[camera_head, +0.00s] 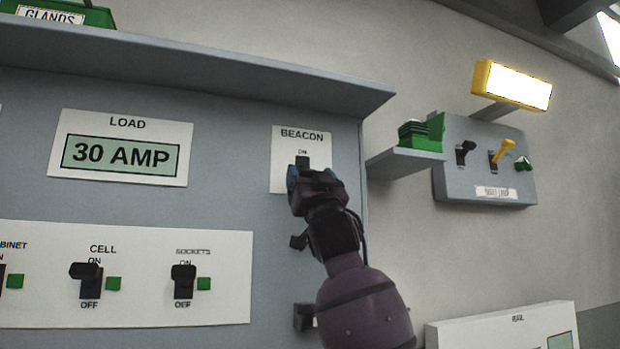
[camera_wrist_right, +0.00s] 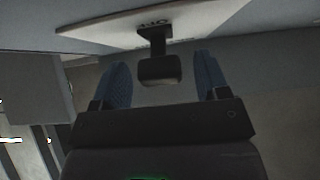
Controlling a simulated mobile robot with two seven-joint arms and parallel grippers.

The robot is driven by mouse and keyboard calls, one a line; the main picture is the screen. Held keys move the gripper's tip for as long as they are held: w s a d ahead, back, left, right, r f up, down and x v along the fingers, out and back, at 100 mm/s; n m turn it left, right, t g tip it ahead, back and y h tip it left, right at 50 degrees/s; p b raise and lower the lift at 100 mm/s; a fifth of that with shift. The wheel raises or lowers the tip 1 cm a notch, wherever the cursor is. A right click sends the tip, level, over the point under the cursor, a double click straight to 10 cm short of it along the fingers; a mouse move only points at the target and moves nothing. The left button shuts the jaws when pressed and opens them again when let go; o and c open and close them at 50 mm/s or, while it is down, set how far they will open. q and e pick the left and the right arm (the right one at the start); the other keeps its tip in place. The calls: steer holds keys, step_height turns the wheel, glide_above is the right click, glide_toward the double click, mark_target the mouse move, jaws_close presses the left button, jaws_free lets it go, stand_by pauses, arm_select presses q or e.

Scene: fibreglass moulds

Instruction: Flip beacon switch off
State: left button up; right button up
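The BEACON plate (camera_head: 284,163) is white and sits at the right of the grey panel in the head view. Its black beacon switch (camera_head: 303,161) shows just under the ON label; its lower part is hidden by my right gripper (camera_head: 309,181). In the right wrist view the black switch lever (camera_wrist_right: 158,70) juts from the plate (camera_wrist_right: 205,16), near an upside-down OFF label. My right gripper's blue fingertips (camera_wrist_right: 162,80) are apart, one on each side of the lever, with gaps showing. My left gripper is not in view.
The CELL switch (camera_head: 86,272) and SOCKETS switch (camera_head: 184,278) are at lower left, below the 30 AMP display (camera_head: 116,155). A grey ledge (camera_head: 200,72) overhangs the panel. A smaller switch box (camera_head: 484,165) with a lit yellow lamp (camera_head: 512,86) is at right.

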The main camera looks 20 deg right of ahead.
steer(key=v, duration=1.1)
steer(key=shift+b, duration=0.4)
